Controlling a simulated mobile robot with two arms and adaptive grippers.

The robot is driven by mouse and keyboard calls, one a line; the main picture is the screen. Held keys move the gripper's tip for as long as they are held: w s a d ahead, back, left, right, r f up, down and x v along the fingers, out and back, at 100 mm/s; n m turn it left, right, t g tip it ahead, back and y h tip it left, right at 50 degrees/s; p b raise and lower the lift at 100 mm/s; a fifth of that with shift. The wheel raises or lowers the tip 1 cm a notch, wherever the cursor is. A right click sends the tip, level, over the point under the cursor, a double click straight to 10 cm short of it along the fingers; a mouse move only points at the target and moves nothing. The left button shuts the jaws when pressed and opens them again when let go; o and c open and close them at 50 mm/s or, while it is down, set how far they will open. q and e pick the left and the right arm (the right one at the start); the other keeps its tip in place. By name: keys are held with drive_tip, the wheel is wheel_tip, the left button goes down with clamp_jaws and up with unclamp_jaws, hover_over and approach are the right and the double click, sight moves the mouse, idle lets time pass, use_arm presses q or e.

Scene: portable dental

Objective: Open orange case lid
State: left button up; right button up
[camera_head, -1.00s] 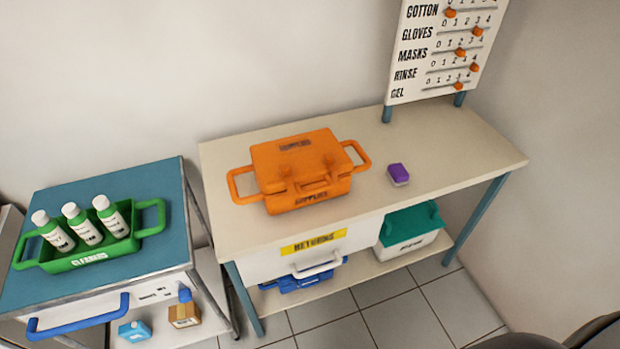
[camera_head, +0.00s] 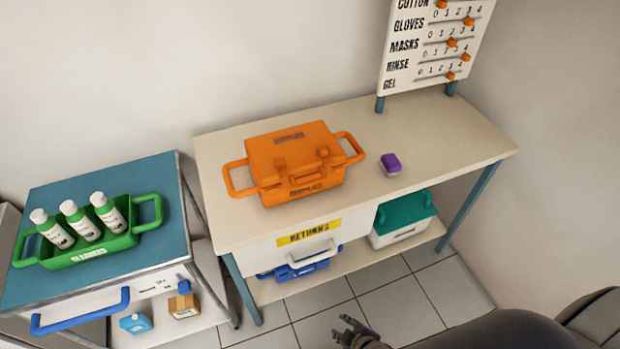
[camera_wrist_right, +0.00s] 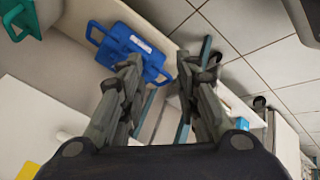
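The orange case (camera_head: 295,163) sits on the beige table with its lid shut. It has a loop handle on each side, a front handle and a label on the front. My right gripper (camera_head: 350,328) is low in front of the table, over the tiled floor, well apart from the case. In the right wrist view my right gripper (camera_wrist_right: 155,75) has its two fingers spread, with nothing between them. The case is not seen in the right wrist view. My left gripper is in neither view.
A purple-and-white block (camera_head: 391,164) lies right of the case. A labelled drawer (camera_head: 300,240) is under the tabletop (camera_head: 440,140). A blue case (camera_head: 300,268) and a teal-lidded box (camera_head: 405,218) are on the lower shelf. A green caddy (camera_head: 90,245) with bottles stands on the left cart.

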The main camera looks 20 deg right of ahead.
drive_tip(key=w+a+r+n+t+p, duration=0.1)
drive_tip(key=w+r+n+t, duration=0.1)
drive_tip(key=w+r, duration=0.45)
drive_tip(key=w+r+n+t, duration=0.2)
drive_tip(key=w+r+n, duration=0.15)
drive_tip(key=r, duration=0.65)
drive_tip(key=n+t+p, duration=0.2)
drive_tip(key=n+t, duration=0.2)
drive_tip(key=t, duration=0.1)
approach(310, 183)
drive_tip(key=shift+y, duration=0.3)
drive_tip(key=w, duration=0.3)
drive_tip(key=w+f, duration=0.1)
drive_tip(key=w, duration=0.3)
drive_tip(key=w+f+p, duration=0.1)
drive_tip(key=w, duration=0.2)
drive_tip(key=shift+w+a+f, duration=0.1)
drive_tip(key=shift+w+a, duration=0.05)
drive_tip(key=shift+c, duration=0.2)
clamp_jaws()
